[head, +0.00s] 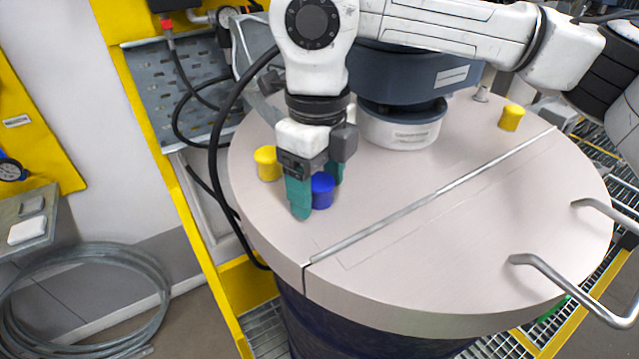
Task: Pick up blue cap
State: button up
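The blue cap (322,191) stands upright on the pale round drum lid (440,240), near its left side. My gripper (318,192) points down at the cap from above. One teal finger is in front and to the left of the cap, and the other is behind it to the right, so the cap sits between them. The near finger hides part of the cap's left side. The fingers are apart; I cannot tell whether they touch the cap.
A yellow cap (267,163) stands just left of my gripper, and another yellow cap (511,117) is at the far right of the lid. A blue-grey agitator motor (415,75) rises behind. Metal handles (560,275) are at the right. The lid's front is clear.

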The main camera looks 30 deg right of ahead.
aim_at(318, 178)
jog(key=c, duration=1)
jog(key=shift+r, duration=0.1)
jog(key=shift+r, duration=0.45)
notch_tip(318, 178, up, 2)
jog(key=shift+r, duration=0.1)
jog(key=shift+s+d+r+b, duration=0.55)
jog(key=shift+s+r, duration=1.1)
jog(key=shift+s, duration=0.65)
jog(key=shift+s+d+r+b, duration=0.55)
jog(key=shift+s+r, duration=1.05)
jog(key=shift+s, duration=0.65)
jog(key=shift+s+d+r+b, duration=0.4)
jog(key=shift+s+r+b, duration=0.25)
jog(key=shift+s+r, duration=1.35)
jog(key=shift+s+f, duration=0.3)
jog(key=shift+f, duration=0.05)
